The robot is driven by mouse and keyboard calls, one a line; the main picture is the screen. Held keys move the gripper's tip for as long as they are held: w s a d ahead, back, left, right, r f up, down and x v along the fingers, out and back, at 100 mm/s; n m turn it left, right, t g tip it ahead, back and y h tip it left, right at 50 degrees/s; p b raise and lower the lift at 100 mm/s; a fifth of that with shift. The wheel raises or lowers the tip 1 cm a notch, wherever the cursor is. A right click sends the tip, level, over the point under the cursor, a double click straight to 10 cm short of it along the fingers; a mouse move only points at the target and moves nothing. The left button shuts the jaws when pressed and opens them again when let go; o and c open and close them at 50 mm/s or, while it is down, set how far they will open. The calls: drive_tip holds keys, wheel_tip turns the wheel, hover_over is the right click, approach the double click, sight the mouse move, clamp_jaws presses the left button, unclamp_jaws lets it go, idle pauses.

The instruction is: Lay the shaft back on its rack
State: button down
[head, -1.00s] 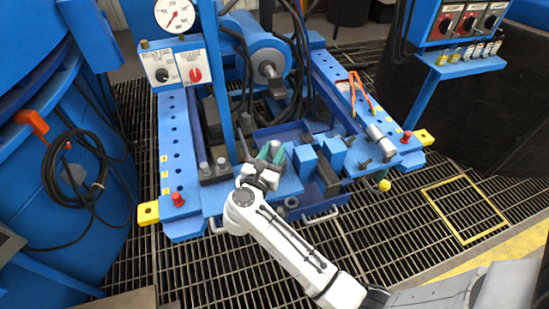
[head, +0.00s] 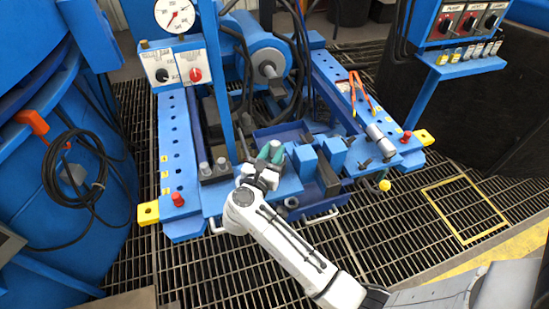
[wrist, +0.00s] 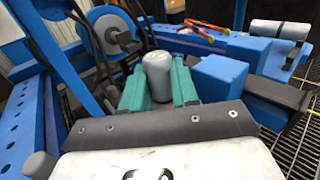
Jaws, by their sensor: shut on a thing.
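My gripper (head: 270,152) has two teal fingers and sits over the front blue beam of the press. In the wrist view, the fingers of my gripper (wrist: 158,85) are shut on a grey, round-ended shaft (wrist: 158,72). Only the shaft's upper end shows; its lower part is hidden by the gripper body. Two blue blocks (head: 334,150) stand just right of my gripper; the nearer block (wrist: 220,77) shows close beside the right finger in the wrist view. I cannot tell for sure which part is the shaft's rack.
Grey upright pins (head: 205,168) stand left of my gripper. A grey cylinder (head: 381,141) lies on the right beam, with orange-handled pliers (head: 358,92) behind it. A blue tray (head: 285,132) lies behind the gripper. Cables and a ram (head: 267,69) are farther back.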

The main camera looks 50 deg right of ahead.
wheel_tip(320, 180, up, 8)
drive_tip(key=p, duration=0.5)
drive_tip(key=shift+f+p, duration=0.2)
drive_tip(key=shift+p, duration=0.2)
idle(1.4)
